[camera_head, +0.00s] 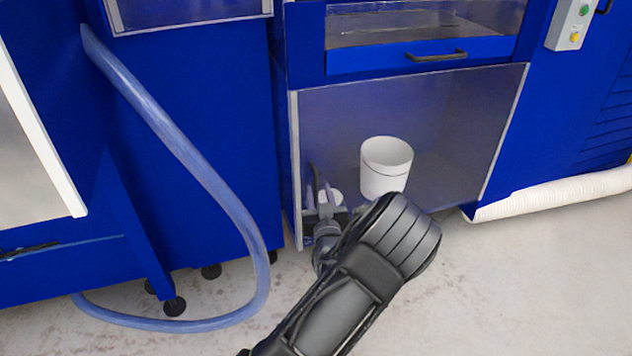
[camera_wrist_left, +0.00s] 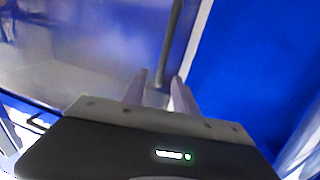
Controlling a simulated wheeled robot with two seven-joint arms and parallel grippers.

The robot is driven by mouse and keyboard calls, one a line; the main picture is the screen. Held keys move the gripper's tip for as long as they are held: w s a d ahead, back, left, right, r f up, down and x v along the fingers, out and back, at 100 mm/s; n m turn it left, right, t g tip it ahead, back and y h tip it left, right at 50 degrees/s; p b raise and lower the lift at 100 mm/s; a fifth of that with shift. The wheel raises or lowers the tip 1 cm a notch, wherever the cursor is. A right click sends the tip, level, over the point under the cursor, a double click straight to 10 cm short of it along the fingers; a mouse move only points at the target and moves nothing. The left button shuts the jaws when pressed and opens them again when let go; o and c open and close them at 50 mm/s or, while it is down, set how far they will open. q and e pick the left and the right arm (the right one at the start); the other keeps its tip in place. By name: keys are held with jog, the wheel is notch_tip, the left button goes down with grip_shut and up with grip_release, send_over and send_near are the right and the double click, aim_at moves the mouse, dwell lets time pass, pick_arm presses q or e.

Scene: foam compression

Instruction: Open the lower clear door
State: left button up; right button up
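The lower clear door (camera_head: 450,120) is a see-through panel with pale side edges, and it looks shut. It also fills the left of the left wrist view (camera_wrist_left: 70,50). A dark upright handle (camera_wrist_left: 172,45) runs near the door's pale edge strip (camera_wrist_left: 199,40). My left gripper (camera_head: 320,192) is at the door's lower left side. In the wrist view its two fingers (camera_wrist_left: 160,76) are apart, with the handle's lower end showing between their tips. I cannot tell whether they touch it. My right gripper is not in view.
A white bucket (camera_head: 386,168) shows behind the clear door. Above is a blue drawer with a dark handle (camera_head: 436,56). A clear blue hose (camera_head: 215,190) loops to the floor at left. A white ribbed hose (camera_head: 555,195) lies at right. The floor (camera_head: 520,285) at front right is clear.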

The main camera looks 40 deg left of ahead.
aim_at(316, 182)
pick_arm(q)
jog(key=b+x, duration=0.1)
jog(key=x, duration=0.4)
jog(key=shift+w+a, duration=0.25)
jog(key=shift+c, duration=0.4)
grip_shut()
dwell(0.8)
